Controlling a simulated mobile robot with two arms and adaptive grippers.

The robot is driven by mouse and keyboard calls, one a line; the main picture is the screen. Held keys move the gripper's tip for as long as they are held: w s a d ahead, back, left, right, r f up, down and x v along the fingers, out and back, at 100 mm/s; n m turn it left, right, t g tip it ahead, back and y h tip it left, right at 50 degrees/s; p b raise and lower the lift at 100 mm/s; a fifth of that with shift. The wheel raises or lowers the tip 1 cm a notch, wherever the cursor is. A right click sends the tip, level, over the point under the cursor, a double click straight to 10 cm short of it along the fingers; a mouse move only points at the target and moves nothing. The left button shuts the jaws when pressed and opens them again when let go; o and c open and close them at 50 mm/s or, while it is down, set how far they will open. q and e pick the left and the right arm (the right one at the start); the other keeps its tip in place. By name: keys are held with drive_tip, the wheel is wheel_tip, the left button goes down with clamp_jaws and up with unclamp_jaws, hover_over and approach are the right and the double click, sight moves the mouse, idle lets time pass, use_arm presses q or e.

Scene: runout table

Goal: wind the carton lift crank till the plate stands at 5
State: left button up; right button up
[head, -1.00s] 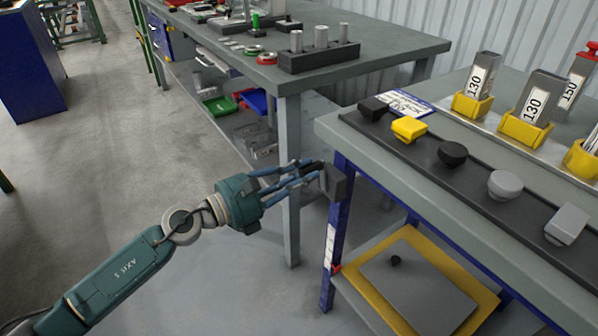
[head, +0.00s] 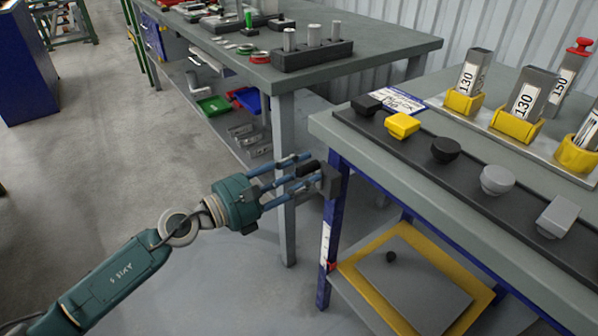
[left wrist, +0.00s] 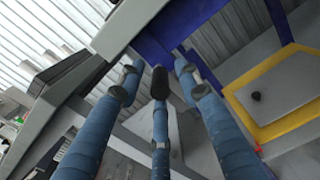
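The lift's grey plate (head: 414,288) lies in a yellow frame (head: 350,268) below the runout table, and shows at right in the left wrist view (left wrist: 285,88). A dark crank box (head: 331,180) sits at the table's blue corner leg. A black grip (head: 308,168), apparently the crank's, shows among the fingers of my left gripper (head: 299,172). In the left wrist view the black grip (left wrist: 159,82) is between spread blue fingers, with gaps at both sides. The fingers look open; contact cannot be told. A white scale strip with a red pointer (head: 332,267) is on the leg; its reading is too small. My right gripper is out of view.
The runout table (head: 345,137) carries dark and yellow knobs and yellow holders with labelled blocks. A black knob (head: 390,257) is on the plate. Another grey workbench (head: 400,50) stands behind. Open floor (head: 110,160) lies to the left.

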use_arm(q)
drive_tip(key=shift+f, duration=0.15)
drive_tip(key=shift+s+a+f, duration=0.1)
drive_tip(key=shift+a, duration=0.15)
drive_tip(key=v, duration=1.1)
drive_tip(key=shift+s+r, duration=0.25)
drive_tip(key=shift+a, duration=0.15)
